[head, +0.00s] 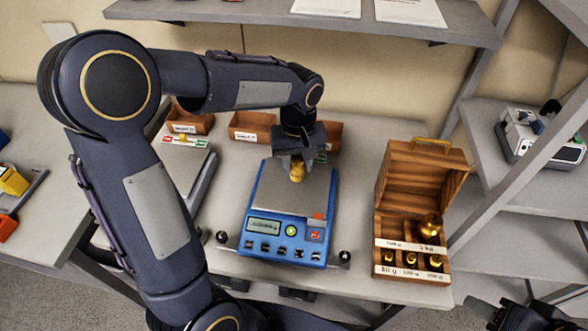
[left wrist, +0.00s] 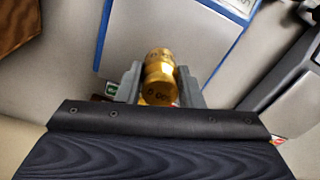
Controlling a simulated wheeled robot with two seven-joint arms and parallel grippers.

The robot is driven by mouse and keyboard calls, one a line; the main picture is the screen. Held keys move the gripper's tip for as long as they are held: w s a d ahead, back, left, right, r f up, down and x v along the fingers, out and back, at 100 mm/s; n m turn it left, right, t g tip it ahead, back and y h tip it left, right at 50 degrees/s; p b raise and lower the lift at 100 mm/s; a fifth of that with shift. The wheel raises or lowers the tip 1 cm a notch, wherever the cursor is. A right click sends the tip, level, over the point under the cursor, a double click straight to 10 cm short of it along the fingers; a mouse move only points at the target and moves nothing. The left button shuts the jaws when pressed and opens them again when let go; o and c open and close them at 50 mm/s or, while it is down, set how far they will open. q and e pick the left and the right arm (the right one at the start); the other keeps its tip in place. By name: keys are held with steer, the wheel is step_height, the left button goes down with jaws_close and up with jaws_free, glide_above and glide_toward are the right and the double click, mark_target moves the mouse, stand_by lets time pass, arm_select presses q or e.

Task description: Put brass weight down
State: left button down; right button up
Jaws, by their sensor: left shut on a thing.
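A brass weight (head: 297,173) is held upright between the fingers of my left gripper (head: 296,158), over the rear part of the plate of the blue scale (head: 285,248). In the left wrist view the brass weight (left wrist: 160,78) sits between both fingertips of the gripper (left wrist: 160,88), with the grey plate (left wrist: 165,30) beyond it. I cannot tell whether its base touches the plate. My right gripper (head: 512,314) shows only partly at the lower right edge, away from the scale; its fingers are not clear.
An open wooden weight box (head: 424,170) with several brass weights stands right of the scale. Small wooden bins (head: 252,125) stand behind it. Another balance (head: 190,160) is at left, partly behind my left arm. A shelf (head: 320,27) overhangs the back.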

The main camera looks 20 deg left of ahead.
mark_target(294, 173)
arm_select(q)
steer(key=f, duration=0.1)
steer(key=a+f, duration=0.1)
steer(key=f, duration=0.1)
steer(key=shift+w+f, duration=0.15)
steer(key=shift+f, duration=0.5)
steer(key=shift+f, duration=0.1)
steer(key=shift+f, duration=0.15)
steer(key=c, duration=1)
jaws_free()
